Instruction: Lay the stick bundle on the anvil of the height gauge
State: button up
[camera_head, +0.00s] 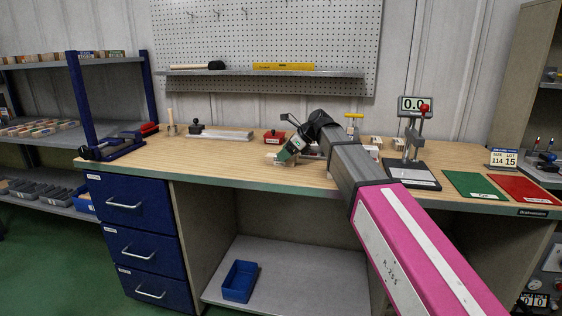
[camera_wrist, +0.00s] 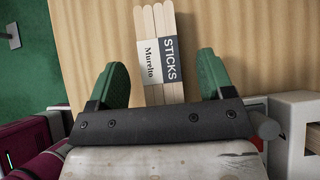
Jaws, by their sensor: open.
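The stick bundle (camera_wrist: 158,60) lies on the wooden bench in the wrist view, several pale sticks held by a black and white paper band marked STICKS. My gripper (camera_wrist: 163,80) is open, with its green fingers to either side of the bundle and a gap on both sides. In the head view my gripper (camera_head: 285,156) is low over the middle of the bench; the bundle is small and mostly hidden there. The height gauge (camera_head: 412,150) stands to the right on the bench, with a red knob on top and a display reading about 0.0. Its anvil is hard to make out.
A green mat (camera_head: 474,186) and a red mat (camera_head: 523,190) lie right of the gauge. A sign (camera_head: 503,158) stands behind them. Small boxes (camera_head: 375,142) stand between my arm and the gauge. A blue fixture (camera_head: 112,146) is at the bench's left end.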

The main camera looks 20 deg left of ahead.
jog(key=x, duration=0.2)
jog(key=shift+a+f, duration=0.2)
jog(key=shift+a, duration=0.05)
jog(key=c, duration=1.1)
